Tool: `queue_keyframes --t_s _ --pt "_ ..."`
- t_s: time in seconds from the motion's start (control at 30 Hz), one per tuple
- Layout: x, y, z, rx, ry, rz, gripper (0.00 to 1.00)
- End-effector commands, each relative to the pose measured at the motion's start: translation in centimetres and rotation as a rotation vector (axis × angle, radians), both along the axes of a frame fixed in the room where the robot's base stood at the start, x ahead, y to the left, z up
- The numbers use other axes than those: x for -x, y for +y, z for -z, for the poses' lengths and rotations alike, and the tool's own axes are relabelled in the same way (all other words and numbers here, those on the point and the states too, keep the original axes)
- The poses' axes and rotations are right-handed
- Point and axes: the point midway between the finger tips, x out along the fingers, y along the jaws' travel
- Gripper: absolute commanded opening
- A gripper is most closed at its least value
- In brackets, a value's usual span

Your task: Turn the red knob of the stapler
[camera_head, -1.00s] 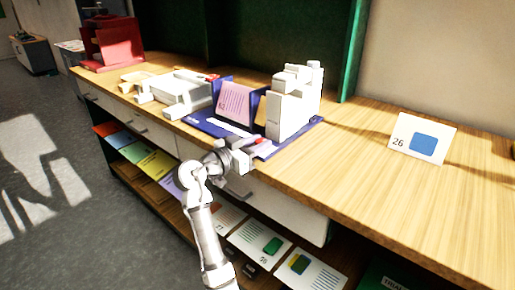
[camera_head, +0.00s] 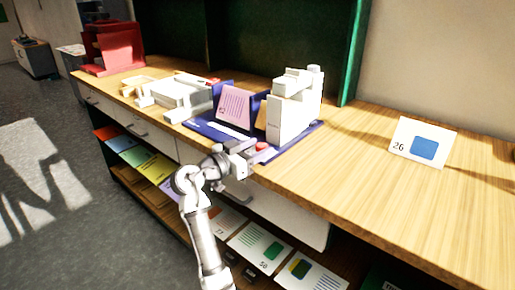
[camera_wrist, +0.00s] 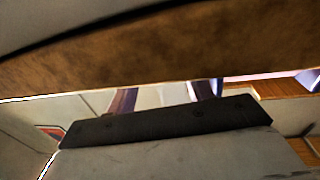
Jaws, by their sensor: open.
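The tall white machine (camera_head: 292,112), which looks like the stapler, stands upright on a dark blue base (camera_head: 308,132) near the table's front edge. A small red knob (camera_head: 262,146) shows low at the front of the base. My gripper (camera_head: 250,154) is open, just left of the red knob and at the table's front edge. I cannot tell whether it touches the knob. In the wrist view a dark gripper part (camera_wrist: 170,122) fills the lower middle, and the red knob cannot be made out.
A pink card (camera_head: 233,106) in a blue holder stands left of the machine. A low white device (camera_head: 178,94) sits farther left, and a red holder (camera_head: 110,45) at the far end. A card marked 26 (camera_head: 422,142) stands right. The wooden tabletop (camera_head: 400,200) is clear at front right.

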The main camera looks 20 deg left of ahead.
Motion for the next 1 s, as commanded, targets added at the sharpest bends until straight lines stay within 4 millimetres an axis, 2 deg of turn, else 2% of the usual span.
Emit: queue_keyframes --t_s 0.4,0.53,0.7,1.0 --pt "7.8 4.3 0.2 0.0 0.0 -0.005 0.51" --pt "9.8 5.3 0.2 0.0 0.0 -0.003 0.51" --pt "11.3 6.0 0.1 0.001 0.0 -0.001 0.51" --pt "11.6 6.2 0.1 0.0 0.001 0.0 0.51"
